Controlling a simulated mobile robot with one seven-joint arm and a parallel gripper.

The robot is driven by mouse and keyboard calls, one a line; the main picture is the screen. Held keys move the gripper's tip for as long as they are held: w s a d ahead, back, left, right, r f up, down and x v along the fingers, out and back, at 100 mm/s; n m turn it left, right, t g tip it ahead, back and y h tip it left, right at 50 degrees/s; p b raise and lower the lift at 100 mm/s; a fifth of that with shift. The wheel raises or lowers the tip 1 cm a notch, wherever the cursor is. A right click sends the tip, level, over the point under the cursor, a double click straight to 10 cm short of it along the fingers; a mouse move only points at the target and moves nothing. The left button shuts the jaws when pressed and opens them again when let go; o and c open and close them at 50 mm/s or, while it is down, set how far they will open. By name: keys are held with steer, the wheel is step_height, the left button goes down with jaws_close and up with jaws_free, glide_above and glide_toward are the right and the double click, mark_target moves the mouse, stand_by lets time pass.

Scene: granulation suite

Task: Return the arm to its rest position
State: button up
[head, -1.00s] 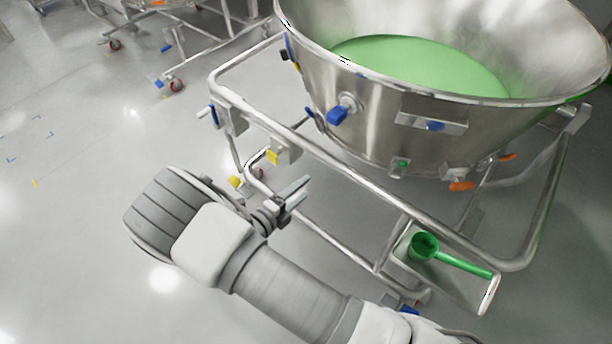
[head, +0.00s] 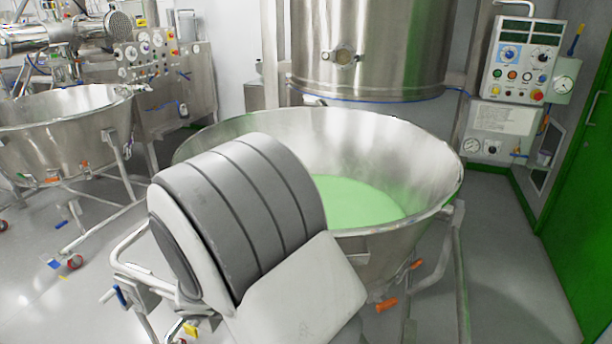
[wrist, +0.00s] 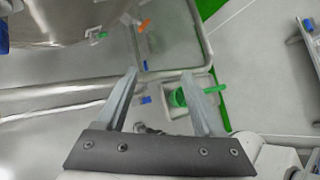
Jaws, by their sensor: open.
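My gripper (wrist: 160,73) shows in the wrist view with its two fingers spread apart and nothing held between them. In the head view the gripper is hidden, and my large grey and white arm links stand in front of the steel bowl. In the wrist view, a green scoop (wrist: 178,98) rests in a small steel tray (wrist: 170,114) on the bowl cart, lower than my gripper. The right finger covers part of the scoop. The scoop is not visible in the head view.
The wheeled steel bowl (head: 425,160) holds green material (head: 360,203) just behind my arm. A second bowl cart (head: 65,140) stands at left. A tall steel vessel (head: 375,60) and control panel (head: 522,65) are behind. Floor at right (head: 520,270) is clear before the green door (head: 590,190).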

steer(key=s+d+r+m+y+p, duration=0.1)
steer(key=s+d+r+m+y, duration=0.2)
steer(key=s+d+r+m, duration=0.2)
steer(key=s+d+r+m+y+p, duration=0.2)
steer(key=s+d+r+m, duration=0.3)
steer(key=r+m, duration=0.6)
steer(key=s+d+r+m+y+p, duration=0.2)
steer(key=s+d+r+m+y, duration=0.2)
steer(key=m, duration=1)
steer(key=shift+s+d+r, duration=1)
steer(key=shift+s+r, duration=0.55)
steer(key=shift+r, duration=0.75)
